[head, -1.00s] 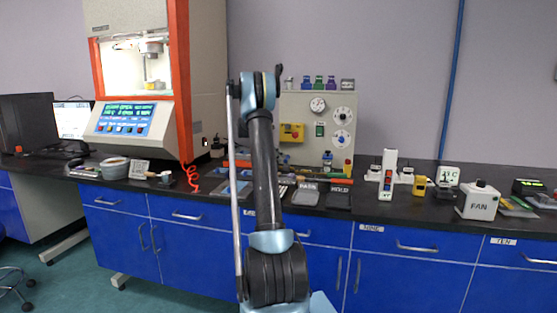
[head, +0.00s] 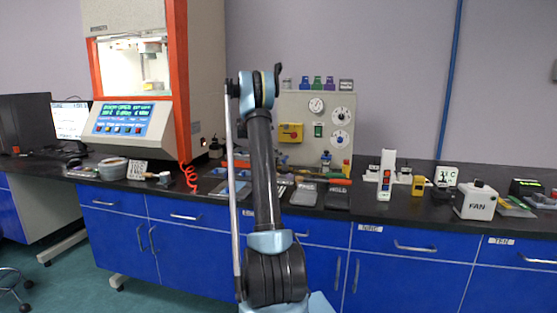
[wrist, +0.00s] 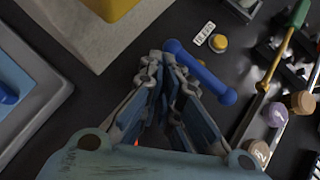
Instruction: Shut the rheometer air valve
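The rheometer (head: 181,80) stands at the left of the bench in the head view, with an orange frame and a lit screen. In the wrist view a blue bar with rounded ends (wrist: 205,74), which looks like a valve handle, lies slantwise just beyond my gripper. My gripper (wrist: 167,60) has its two fingers drawn together at the tips, with nothing visible between them. The right fingertip is close to the bar's upper left end; I cannot tell whether they touch. In the head view my arm hides the gripper and the bar.
A small label and a yellow button (wrist: 218,42) are beside the bar. A green-handled tool (wrist: 298,14) and small capped items (wrist: 302,102) lie to the right. A grey block with a yellow top (wrist: 85,30) is at upper left.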

